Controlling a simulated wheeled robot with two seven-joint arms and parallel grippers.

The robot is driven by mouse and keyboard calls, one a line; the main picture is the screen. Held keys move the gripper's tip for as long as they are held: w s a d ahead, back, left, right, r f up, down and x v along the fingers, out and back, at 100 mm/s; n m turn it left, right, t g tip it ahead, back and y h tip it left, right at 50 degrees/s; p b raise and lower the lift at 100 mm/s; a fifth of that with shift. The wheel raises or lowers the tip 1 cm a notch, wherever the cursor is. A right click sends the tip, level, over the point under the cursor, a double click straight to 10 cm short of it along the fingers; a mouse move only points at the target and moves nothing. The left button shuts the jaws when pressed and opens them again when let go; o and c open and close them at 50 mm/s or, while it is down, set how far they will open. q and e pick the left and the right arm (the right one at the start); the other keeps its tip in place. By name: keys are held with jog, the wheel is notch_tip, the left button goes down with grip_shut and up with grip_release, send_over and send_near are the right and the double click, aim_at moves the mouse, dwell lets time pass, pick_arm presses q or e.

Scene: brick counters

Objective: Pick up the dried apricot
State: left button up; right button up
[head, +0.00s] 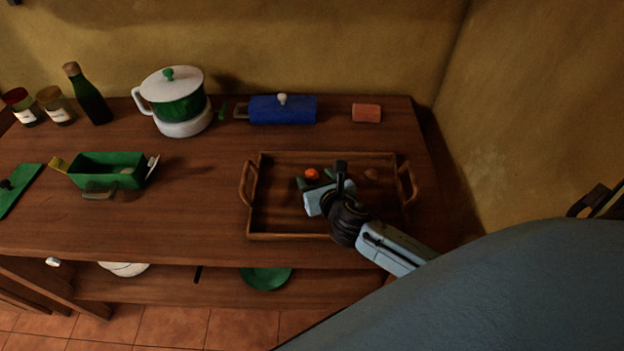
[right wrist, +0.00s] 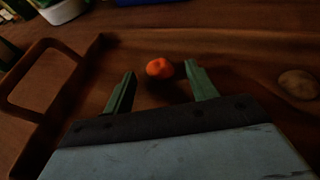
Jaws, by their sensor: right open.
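The dried apricot (head: 312,174) is a small orange lump lying in the brown wooden tray (head: 280,236). In the right wrist view the apricot (right wrist: 160,68) sits just beyond and between the fingertips. My right gripper (head: 314,182) is over the tray with its two green fingers apart; in the right wrist view the gripper (right wrist: 160,72) is open and empty. No contact with the apricot is visible. A small brown lump (head: 372,174) lies in the tray to the right, and it also shows in the right wrist view (right wrist: 298,84). My left gripper is not in view.
A blue lidded dish (head: 283,110) and an orange block (head: 366,113) stand behind the tray. A green-and-white pot (head: 178,105), a dark bottle (head: 88,95) and a green dish (head: 105,170) are to the left. The tray's handle (right wrist: 28,75) rises at left in the wrist view.

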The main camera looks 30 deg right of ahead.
jog(key=shift+w+f, duration=0.15)
jog(key=shift+w, duration=0.25)
jog(key=c, duration=1.1)
